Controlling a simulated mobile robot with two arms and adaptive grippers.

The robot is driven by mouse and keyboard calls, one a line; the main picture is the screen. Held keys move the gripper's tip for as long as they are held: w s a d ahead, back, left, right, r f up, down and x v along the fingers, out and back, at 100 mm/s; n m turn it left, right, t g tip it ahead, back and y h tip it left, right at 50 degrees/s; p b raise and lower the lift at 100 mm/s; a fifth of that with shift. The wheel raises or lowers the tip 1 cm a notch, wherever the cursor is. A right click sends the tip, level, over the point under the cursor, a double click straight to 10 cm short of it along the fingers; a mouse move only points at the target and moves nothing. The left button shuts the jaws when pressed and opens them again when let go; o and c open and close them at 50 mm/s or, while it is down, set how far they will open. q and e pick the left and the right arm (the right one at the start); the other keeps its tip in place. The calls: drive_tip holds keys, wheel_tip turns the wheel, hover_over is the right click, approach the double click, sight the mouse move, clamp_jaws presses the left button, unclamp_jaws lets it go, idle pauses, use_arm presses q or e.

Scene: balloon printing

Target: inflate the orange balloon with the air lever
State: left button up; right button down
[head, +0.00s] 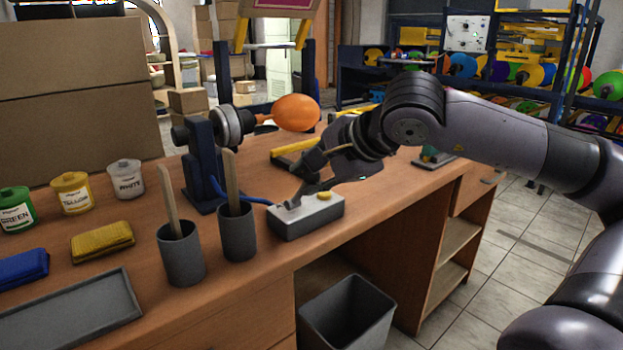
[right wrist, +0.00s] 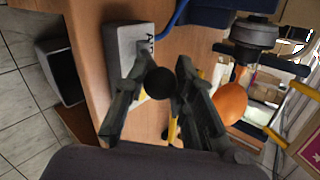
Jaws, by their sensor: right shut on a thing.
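The orange balloon (head: 296,112) sits on the nozzle of the dark inflating stand (head: 203,165), rounded and partly filled; it also shows in the right wrist view (right wrist: 229,103). The grey air box (head: 306,215) stands on the bench edge, with a blue hose running to the stand. My right gripper (head: 310,180) is above the box. In the right wrist view, the round black knob of the air lever (right wrist: 160,82) is between the fingers of my right gripper (right wrist: 160,88), which are closed on it. The lever's shaft is mostly hidden. My left gripper is out of view.
Two grey cups (head: 181,258) with wooden sticks stand left of the air box. Paint jars (head: 72,193), a yellow sponge (head: 102,241) and a grey tray (head: 70,318) lie further left. A bin (head: 347,315) stands below the bench edge.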

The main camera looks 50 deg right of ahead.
drive_tip(key=shift+a+f, duration=0.1)
drive_tip(key=shift+f, duration=0.1)
drive_tip(key=c, duration=1.3)
unclamp_jaws()
drive_tip(key=shift+r, duration=0.1)
drive_tip(key=shift+r, duration=0.15)
drive_tip(key=shift+s+r, duration=0.2)
drive_tip(key=shift+s, duration=0.05)
drive_tip(key=v, duration=1.1)
drive_tip(key=shift+s, duration=0.2)
